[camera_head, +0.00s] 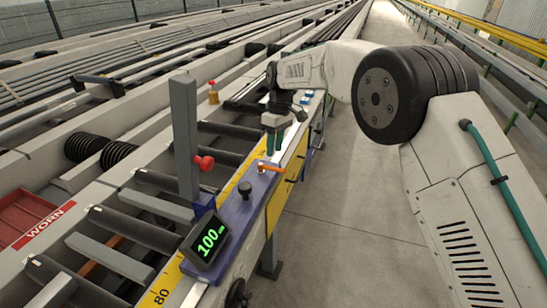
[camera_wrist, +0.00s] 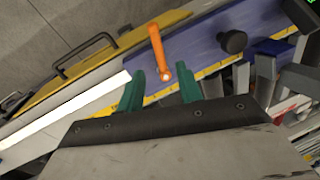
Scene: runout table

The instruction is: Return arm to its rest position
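My gripper (camera_head: 274,138) hangs at the end of my white arm above the blue carriage plate of the runout table. In the wrist view my gripper (camera_wrist: 166,90) has two green fingers spread well apart with nothing between their tips. An orange lever (camera_wrist: 158,52) stands out in front of the fingers, apart from them as far as I can tell. In the head view the orange lever (camera_head: 270,168) lies on the blue plate (camera_head: 253,200), just below the fingertips. My arm reaches out forward from the right side.
A display (camera_head: 205,240) reading 100 stands on the blue plate, near a black knob (camera_head: 245,188). A grey post (camera_head: 184,140) with a red knob (camera_head: 204,163) rises to the left. A red tray (camera_head: 22,215) sits by the WORN label. The floor (camera_head: 350,200) at right is clear.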

